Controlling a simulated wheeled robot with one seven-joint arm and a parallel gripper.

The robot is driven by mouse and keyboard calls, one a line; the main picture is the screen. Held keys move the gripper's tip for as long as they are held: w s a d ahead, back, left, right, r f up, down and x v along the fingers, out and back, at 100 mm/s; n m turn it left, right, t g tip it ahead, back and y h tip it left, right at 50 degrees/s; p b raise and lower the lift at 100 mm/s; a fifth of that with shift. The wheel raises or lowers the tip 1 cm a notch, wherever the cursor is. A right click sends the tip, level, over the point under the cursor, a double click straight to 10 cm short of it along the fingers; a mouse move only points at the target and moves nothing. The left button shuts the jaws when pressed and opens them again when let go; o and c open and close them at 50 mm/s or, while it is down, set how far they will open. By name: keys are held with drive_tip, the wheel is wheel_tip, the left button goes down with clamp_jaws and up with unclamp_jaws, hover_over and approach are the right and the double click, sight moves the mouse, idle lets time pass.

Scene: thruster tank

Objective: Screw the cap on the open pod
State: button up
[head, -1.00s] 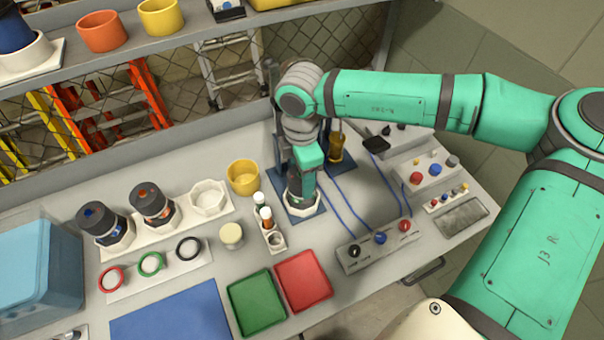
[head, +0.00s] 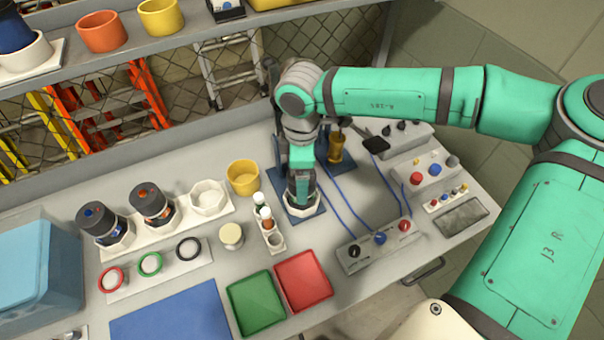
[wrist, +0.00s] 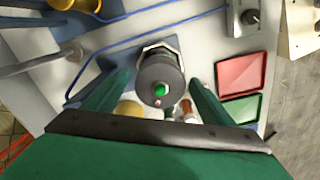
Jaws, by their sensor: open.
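A dark round pod (head: 302,202) stands upright in a pale holder on a blue plate (head: 317,211). In the wrist view its dark grey round top (wrist: 161,72) has a green centre and a small pinkish mark at its rim. I cannot tell whether this top is a separate cap or how tightly it sits. My gripper (head: 301,185) points down over the pod and hides much of it in the head view. In the wrist view my gripper (wrist: 160,80) is open, one finger on each side of the top, with visible gaps.
Two dark pods (head: 103,226) (head: 152,204) stand in a white rack at left. A vial rack (head: 274,243) and yellow cup (head: 243,177) are close left of my gripper. Red (head: 303,281) and green (head: 256,302) trays lie in front. Blue cables (head: 350,205) run at right.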

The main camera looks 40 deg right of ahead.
wheel_tip(320, 180, up, 11)
drive_tip(key=shift+f, duration=0.1)
idle(0.4)
